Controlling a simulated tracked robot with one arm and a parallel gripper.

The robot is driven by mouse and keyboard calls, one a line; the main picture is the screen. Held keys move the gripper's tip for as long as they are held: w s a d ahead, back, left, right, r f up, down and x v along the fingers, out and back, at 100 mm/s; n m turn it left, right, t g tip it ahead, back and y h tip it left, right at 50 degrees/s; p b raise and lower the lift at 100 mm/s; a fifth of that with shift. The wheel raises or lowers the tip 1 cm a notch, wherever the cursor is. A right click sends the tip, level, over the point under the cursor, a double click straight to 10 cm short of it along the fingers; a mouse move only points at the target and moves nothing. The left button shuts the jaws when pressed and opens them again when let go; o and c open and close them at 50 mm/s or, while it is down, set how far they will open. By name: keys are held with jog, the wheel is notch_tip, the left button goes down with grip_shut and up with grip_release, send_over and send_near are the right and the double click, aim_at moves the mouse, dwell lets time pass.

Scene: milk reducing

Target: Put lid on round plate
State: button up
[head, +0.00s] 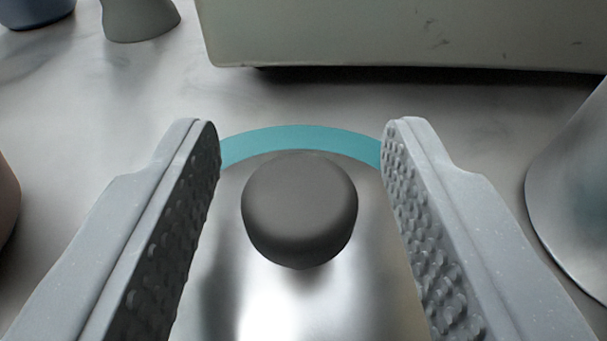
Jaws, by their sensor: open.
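The lid (300,310) is shiny metal with a dark grey rounded knob (299,208). It sits in the lower middle of the head view. A teal round plate (300,138) shows as a curved rim just beyond the lid, and the lid appears to lie over it. My gripper (301,145) is open, with one textured finger on each side of the knob. Clear space shows between the knob and both fingers. The near part of the lid is cut off by the picture's bottom edge.
A large pale box-like object (410,35) stands at the back. A metal vessel (575,190) is at the right edge. A grey-green cup (139,18) and a blue one (35,12) are at the back left. A brownish object (6,200) is at the left edge. Marble counter (100,100) is bare between them.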

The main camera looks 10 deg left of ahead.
jog(key=p+v, duration=0.2)
jog(key=v, duration=0.5)
jog(key=shift+s+r, duration=0.15)
jog(key=shift+s, duration=0.15)
jog(key=shift+f+b, duration=0.2)
jog(key=shift+b, duration=0.65)
jog(key=s+b, duration=0.1)
jog(key=b, duration=0.1)
jog(key=shift+s+d+r+b, duration=0.1)
jog(key=shift+d+b, duration=0.05)
jog(key=shift+b, duration=0.25)
jog(key=b+v, duration=0.3)
jog(key=b, duration=0.2)
jog(key=shift+s+r, duration=0.1)
jog(key=shift+r, duration=0.05)
jog(key=shift+d+r, duration=0.1)
jog(key=w+d+r+m+h, duration=0.15)
jog(key=d+r, duration=0.25)
jog(key=r, duration=0.8)
jog(key=s+d+r, duration=0.4)
jog(key=r, duration=0.5)
jog(key=s+d+r+m+h, duration=0.1)
jog(key=s+d+r, duration=0.3)
jog(key=r, duration=0.4)
jog(key=s+d+r+h, duration=0.1)
jog(key=s+d+r, duration=0.3)
jog(key=r, duration=0.5)
jog(key=shift+d+r, duration=0.35)
